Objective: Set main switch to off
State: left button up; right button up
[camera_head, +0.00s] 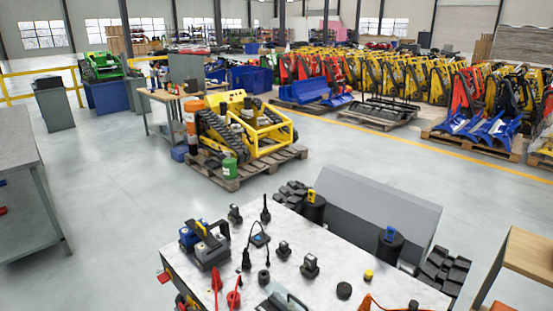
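I cannot pick out a main switch for certain in the head view. A yellow tracked carrier (262,132) stands on a wooden pallet (228,183) in the middle of the floor. Any switch on it is too small to make out. A grey-topped workbench (330,272) is close in front of me with several small black parts on it. Red-ended parts (216,280) lie near its front edge, and I cannot tell what they are. Neither of my grippers is in view.
A blue and grey device (205,243) sits at the bench's left. Behind the bench are a grey sloped box (375,205) and black track pieces (440,272). A grey table (22,165) is at far left, a wooden table (530,252) at right. Floor between is clear.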

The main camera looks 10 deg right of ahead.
aim_at(164, 278)
jog(key=z, duration=1)
jog(key=l+z, duration=0.55)
jog(key=z, duration=0.15)
jog(key=k, duration=0.05)
